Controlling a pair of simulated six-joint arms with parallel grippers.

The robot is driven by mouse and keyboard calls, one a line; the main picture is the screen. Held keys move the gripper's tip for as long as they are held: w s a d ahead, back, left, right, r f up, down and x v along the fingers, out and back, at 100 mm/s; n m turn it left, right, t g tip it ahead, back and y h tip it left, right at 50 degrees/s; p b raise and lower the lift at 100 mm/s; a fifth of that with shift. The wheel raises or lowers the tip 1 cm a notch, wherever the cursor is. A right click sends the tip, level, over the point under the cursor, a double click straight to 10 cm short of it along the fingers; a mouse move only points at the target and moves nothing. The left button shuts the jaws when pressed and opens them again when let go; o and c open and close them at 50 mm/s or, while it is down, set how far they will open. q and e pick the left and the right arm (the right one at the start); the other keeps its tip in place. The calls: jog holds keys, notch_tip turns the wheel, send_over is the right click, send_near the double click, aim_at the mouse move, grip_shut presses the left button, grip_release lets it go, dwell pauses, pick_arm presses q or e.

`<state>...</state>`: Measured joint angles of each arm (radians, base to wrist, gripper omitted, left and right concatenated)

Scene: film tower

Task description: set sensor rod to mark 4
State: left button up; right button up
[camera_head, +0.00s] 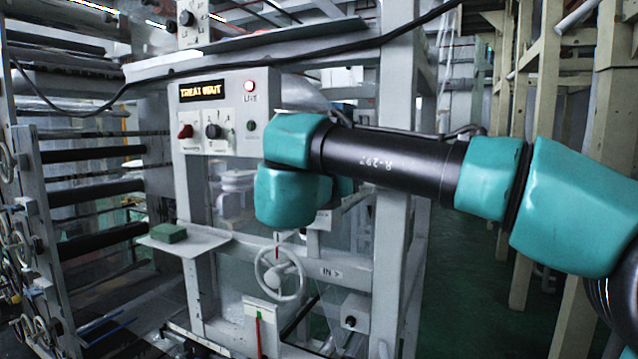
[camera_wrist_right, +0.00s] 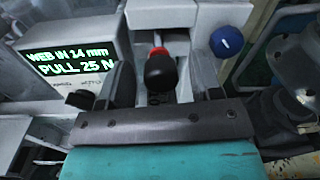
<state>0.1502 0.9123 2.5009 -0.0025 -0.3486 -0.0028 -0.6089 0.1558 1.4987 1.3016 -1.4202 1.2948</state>
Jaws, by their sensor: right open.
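In the right wrist view my right gripper (camera_wrist_right: 166,84) is open, its dark fingers on either side of a black rounded knob (camera_wrist_right: 160,73) with a red collar. The knob lies between the fingers with gaps to both sides. I cannot tell whether this knob belongs to the sensor rod, and no mark numbers can be read. My left gripper is not in view.
A blue knob (camera_wrist_right: 226,41) stands right of the gripper. Below are a handwheel (camera_head: 280,273) and a small shelf (camera_head: 205,240) holding a green block (camera_head: 169,233). Rollers (camera_head: 95,190) fill the left.

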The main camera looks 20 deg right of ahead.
jog(key=v, duration=1.7)
jog(key=shift+d, duration=0.1)
